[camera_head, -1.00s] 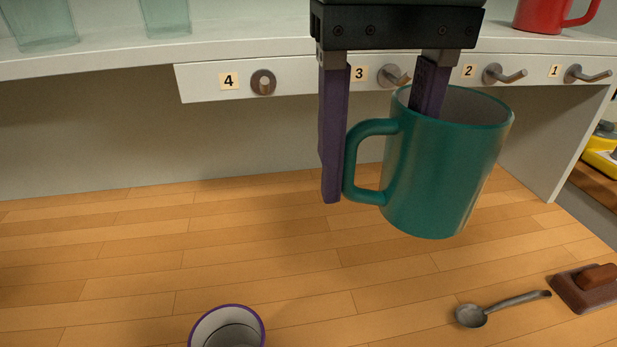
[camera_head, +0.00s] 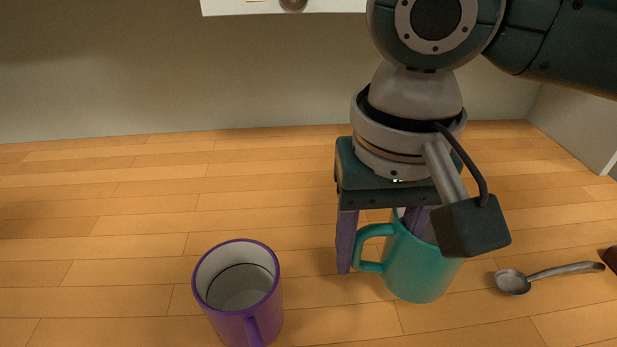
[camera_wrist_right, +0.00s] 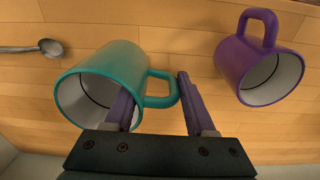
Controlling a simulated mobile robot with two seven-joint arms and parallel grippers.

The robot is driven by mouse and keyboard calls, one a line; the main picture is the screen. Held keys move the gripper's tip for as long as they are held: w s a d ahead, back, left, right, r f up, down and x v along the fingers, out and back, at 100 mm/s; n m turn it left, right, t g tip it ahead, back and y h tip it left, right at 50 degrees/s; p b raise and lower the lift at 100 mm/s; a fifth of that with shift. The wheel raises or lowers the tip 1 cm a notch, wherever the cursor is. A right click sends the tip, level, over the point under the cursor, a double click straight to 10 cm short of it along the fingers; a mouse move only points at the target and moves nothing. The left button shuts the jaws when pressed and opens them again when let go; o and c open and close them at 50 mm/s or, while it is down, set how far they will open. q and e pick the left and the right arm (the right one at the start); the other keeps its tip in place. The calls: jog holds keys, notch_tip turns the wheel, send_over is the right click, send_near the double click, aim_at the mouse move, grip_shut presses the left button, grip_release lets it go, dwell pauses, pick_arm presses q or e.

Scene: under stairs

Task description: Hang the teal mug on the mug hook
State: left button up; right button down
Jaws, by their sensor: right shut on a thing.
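The teal mug (camera_head: 421,268) is upright in the head view, low over the wooden counter; I cannot tell if it touches it. My right gripper (camera_head: 380,245) is shut on it from above. One purple finger is inside the mug and the other is outside, past the handle on the left. The wrist view shows the teal mug (camera_wrist_right: 105,72) too, with my right gripper (camera_wrist_right: 155,88) straddling its wall and handle. One mug hook (camera_head: 293,4) is cut off at the top edge; the other hooks are out of view or hidden. My left gripper is not in view.
A purple mug (camera_head: 262,310) with a white inside stands left of the teal mug. A metal spoon (camera_head: 513,282) lies to the right, with a dark brown object (camera_head: 611,257) at the edge. The white hook rail (camera_head: 236,8) crosses the top. The counter's left and back are clear.

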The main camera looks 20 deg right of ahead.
aim_at(370, 269)
notch_tip(370, 269, down, 4)
jog(key=shift+r+b, duration=0.1)
jog(key=shift+b, duration=0.3)
jog(key=shift+c, duration=1.2)
grip_release()
jog(key=shift+f, duration=0.2)
